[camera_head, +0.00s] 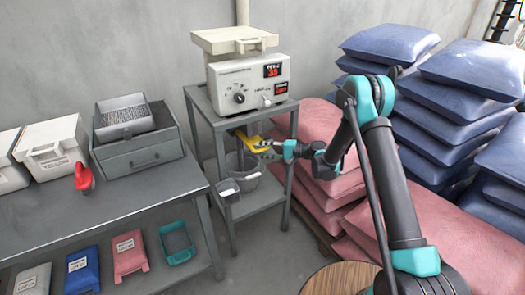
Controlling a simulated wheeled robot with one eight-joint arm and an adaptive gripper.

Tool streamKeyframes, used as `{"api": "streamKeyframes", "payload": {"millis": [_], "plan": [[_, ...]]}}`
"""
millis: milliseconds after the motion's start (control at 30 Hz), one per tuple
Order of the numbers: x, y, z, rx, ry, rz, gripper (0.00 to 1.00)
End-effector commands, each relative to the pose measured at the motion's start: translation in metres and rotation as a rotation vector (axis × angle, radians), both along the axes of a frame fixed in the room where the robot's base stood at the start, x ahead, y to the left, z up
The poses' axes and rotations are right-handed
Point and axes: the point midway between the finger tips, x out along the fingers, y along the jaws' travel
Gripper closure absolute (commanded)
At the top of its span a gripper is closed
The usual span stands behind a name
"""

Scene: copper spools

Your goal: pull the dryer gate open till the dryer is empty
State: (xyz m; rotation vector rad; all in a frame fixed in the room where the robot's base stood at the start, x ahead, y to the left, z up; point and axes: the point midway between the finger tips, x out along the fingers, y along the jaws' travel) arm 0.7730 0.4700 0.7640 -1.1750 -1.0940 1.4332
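The dryer (248,82) appears to be the pale box with a dial and red displays, standing on a grey metal stand. A yellow part (246,154), possibly the gate or a chute, shows below the stand top. My gripper (264,147) reaches in from the right under the stand top and is at the right end of the yellow part. It overlaps that part in the picture; I cannot tell whether it grips it. Its fingers are too small to read. A grey bucket (248,183) stands below the yellow part on the lower shelf. The dryer's inside is hidden.
A grey bench (60,222) at left carries a grey drawer unit (143,153), a red scoop (84,178) and white boxes (55,145). Coloured bins lie on its lower shelf. Pink sacks (318,195) and blue sacks (445,110) are stacked at right, close to my arm.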

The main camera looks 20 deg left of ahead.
Motion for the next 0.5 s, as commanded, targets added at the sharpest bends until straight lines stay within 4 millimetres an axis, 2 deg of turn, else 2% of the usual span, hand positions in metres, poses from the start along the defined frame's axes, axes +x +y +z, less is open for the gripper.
{"api": "streamKeyframes", "payload": {"millis": [300, 367, 500], "plan": [[0.0, -0.003, 0.001, 0.0, 0.0, 0.0, 0.64], [0.001, -0.008, 0.001, 0.001, 0.0, -0.001, 0.64], [0.003, -0.03, 0.004, 0.001, 0.0, -0.003, 0.64]]}}
